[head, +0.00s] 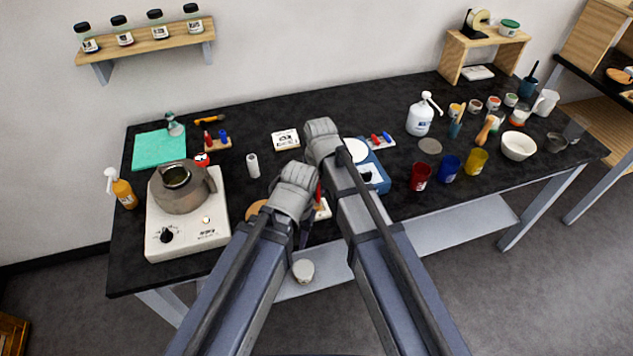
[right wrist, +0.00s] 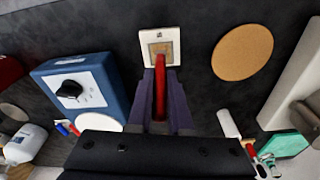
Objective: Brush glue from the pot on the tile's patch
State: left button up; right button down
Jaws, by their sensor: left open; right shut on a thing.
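A small white tile with a tan patch (right wrist: 165,46) lies on the dark table ahead of my right gripper (right wrist: 160,85). That gripper is shut on a slim red handle, seemingly the brush (right wrist: 160,95). Its far end overlaps the lower part of the tile in the right wrist view; I cannot tell whether it touches. In the head view the tile (head: 323,210) is partly hidden by my arms. A grey pot (head: 178,198), seemingly the glue pot, stands on the white hot plate (head: 185,241) at left. My left gripper (head: 304,235) is open near the table's front edge, mostly hidden.
A round cork mat (right wrist: 243,52) lies beside the tile. A blue box with a knob (right wrist: 88,88) stands on its other side. A white cylinder (head: 253,166) stands behind the mat. Red, blue and yellow cups (head: 476,161) stand further right.

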dwell(1.3)
notch_tip(320, 180, up, 6)
jog(key=p, duration=0.6)
dwell(0.4)
notch_tip(320, 180, up, 3)
jog(key=p, duration=0.3)
jog(key=shift+r, duration=0.1)
